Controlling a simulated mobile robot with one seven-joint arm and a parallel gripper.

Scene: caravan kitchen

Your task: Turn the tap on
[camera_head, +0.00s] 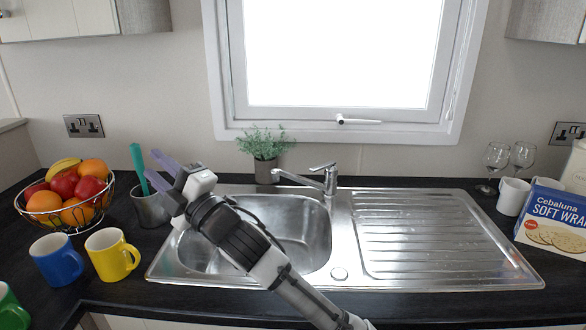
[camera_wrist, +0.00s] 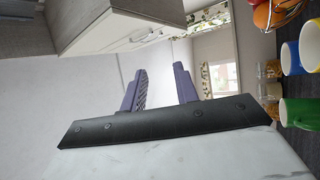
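The tap (camera_head: 329,176) is a chrome mixer with a lever on top, standing behind the sink at its right rear corner. Its spout points left over the basin (camera_head: 300,232). My gripper (camera_head: 157,169) is in front of and left of the tap, above the left edge of the sink near the utensil pot. In the wrist view my gripper's purple fingers (camera_wrist: 160,88) stand apart with nothing between them. The tap is not in the wrist view.
A metal pot (camera_head: 150,208) with a teal utensil stands close by my gripper. A fruit basket (camera_head: 66,204), a blue mug (camera_head: 56,259) and a yellow mug (camera_head: 112,254) are at left. A potted plant (camera_head: 265,150) is left of the tap. The drainer (camera_head: 430,235) is clear.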

